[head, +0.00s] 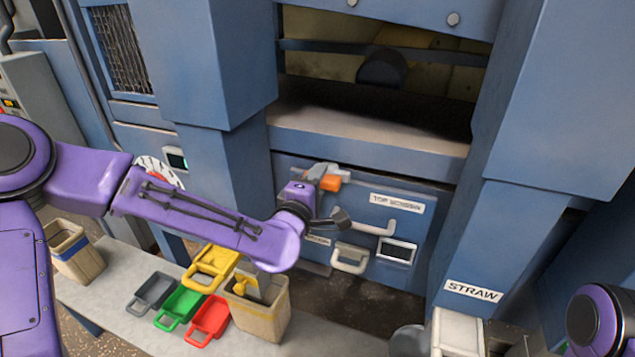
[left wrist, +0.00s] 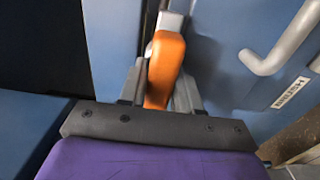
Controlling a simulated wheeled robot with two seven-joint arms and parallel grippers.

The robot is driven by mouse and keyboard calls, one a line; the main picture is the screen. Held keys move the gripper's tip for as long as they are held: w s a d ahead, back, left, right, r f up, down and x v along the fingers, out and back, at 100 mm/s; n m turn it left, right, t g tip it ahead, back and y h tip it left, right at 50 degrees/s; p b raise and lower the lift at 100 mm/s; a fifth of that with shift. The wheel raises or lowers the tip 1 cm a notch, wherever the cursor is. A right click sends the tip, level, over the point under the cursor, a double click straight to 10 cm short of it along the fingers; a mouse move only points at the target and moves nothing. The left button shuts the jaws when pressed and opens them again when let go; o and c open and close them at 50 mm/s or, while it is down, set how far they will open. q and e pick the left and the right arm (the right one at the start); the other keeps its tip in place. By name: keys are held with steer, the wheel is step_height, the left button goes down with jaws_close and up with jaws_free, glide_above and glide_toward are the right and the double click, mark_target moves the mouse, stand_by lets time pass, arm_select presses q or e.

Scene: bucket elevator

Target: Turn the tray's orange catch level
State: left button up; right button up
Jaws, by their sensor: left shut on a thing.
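The orange catch (head: 331,183) sits at the upper left of the blue front labelled TOP SCREEN (head: 397,202), which has a pale bar handle (head: 373,226). My left gripper (head: 322,176) reaches it from the left. In the left wrist view the orange catch (left wrist: 165,65) stands lengthwise between the two grey fingers of my left gripper (left wrist: 158,88), which is shut on it. The fingers hide part of its sides. In the head view my wrist partly covers the area below the catch. My right gripper is out of view; only part of my right arm shows at the lower right.
A second pale handle (head: 350,259) and a small framed window (head: 397,250) sit below. A blue column labelled STRAW (head: 473,291) stands at the right. Below my left arm, a tan bin (head: 262,312) and yellow, grey, green and red trays (head: 207,318) stand on a pale bench.

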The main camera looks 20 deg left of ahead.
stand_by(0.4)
arm_select(q)
steer(key=o, duration=1)
steer(key=shift+c, duration=0.2)
steer(key=s+p, duration=1)
steer(key=p, duration=0.1)
steer(key=shift+s+a+p, duration=0.2)
steer(key=shift+s+p, duration=0.1)
steer(key=shift+p, duration=0.1)
